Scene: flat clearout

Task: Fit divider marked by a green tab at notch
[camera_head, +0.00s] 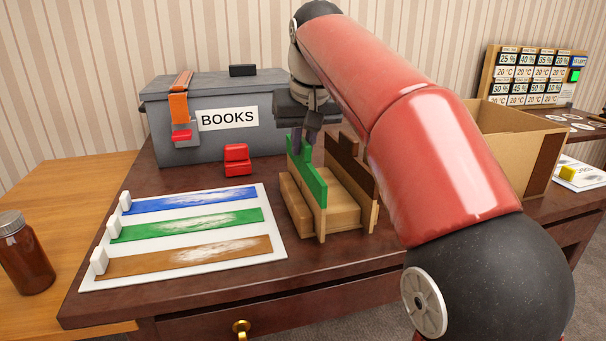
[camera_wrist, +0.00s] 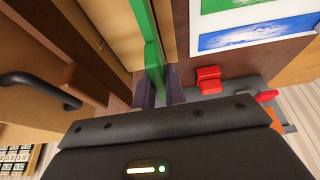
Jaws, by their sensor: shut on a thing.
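The green-tab divider (camera_head: 314,184) is a pale wooden panel with a notched green strip along its top. It stands upright at the left part of a wooden holder (camera_head: 341,211). A brown-topped panel (camera_head: 357,169) stands to its right. My gripper (camera_head: 310,140) is shut on the divider's far end. In the wrist view, the green strip (camera_wrist: 151,50) runs between the two fingers of my gripper (camera_wrist: 160,92). The divider's lower edge and the notch are hidden, so I cannot tell whether it is seated.
A white board (camera_head: 196,229) with blue, green and brown strips lies left of the holder. Behind are a grey BOOKS box (camera_head: 215,145) and a red block (camera_head: 237,158). An open cardboard box (camera_head: 516,140) stands right, and a brown jar (camera_head: 24,254) stands left.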

